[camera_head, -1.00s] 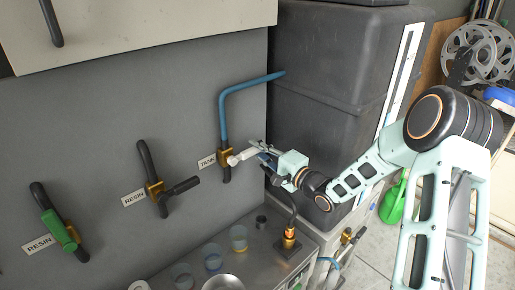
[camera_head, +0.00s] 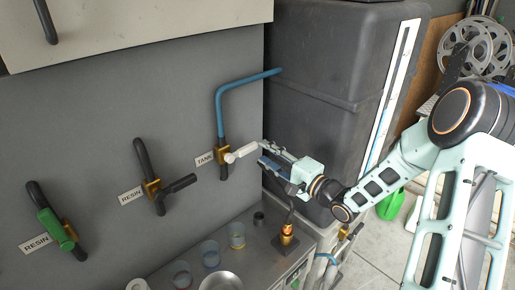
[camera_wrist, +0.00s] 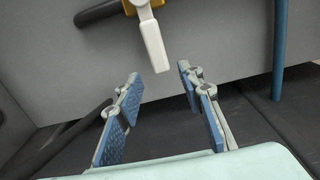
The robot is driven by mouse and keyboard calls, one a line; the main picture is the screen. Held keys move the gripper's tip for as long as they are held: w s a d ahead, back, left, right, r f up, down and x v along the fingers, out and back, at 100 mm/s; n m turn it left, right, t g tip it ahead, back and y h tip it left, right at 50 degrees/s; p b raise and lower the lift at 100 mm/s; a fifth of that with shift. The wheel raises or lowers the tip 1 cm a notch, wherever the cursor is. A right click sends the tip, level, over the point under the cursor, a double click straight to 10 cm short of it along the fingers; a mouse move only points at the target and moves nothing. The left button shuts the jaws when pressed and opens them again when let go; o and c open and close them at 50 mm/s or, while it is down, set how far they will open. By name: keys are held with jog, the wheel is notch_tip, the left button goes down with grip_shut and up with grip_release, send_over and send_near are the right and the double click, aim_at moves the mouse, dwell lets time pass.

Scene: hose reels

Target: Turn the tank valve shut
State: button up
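The tank valve (camera_head: 222,151) is a brass body on the blue pipe at the wall, beside the TANK label (camera_head: 204,160). Its white handle (camera_head: 243,152) sticks out to the right, across the pipe's line. In the wrist view the handle (camera_wrist: 153,45) points down toward the gap between my fingertips. My gripper (camera_head: 265,153) is just right of the handle's free end in the head view. It is open and empty in the wrist view (camera_wrist: 160,82), its blue pads on either side of the gap. I cannot tell whether the handle's tip reaches between the pads.
Two RESIN valves, one with a black handle (camera_head: 180,184) and one with a green handle (camera_head: 56,230), are on the wall to the left. Below are several cups and a counter (camera_head: 262,232) with a brass fitting (camera_head: 287,236). A dark tank (camera_head: 330,80) stands behind my gripper.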

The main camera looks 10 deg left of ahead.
jog(key=v, duration=0.6)
dwell(0.3)
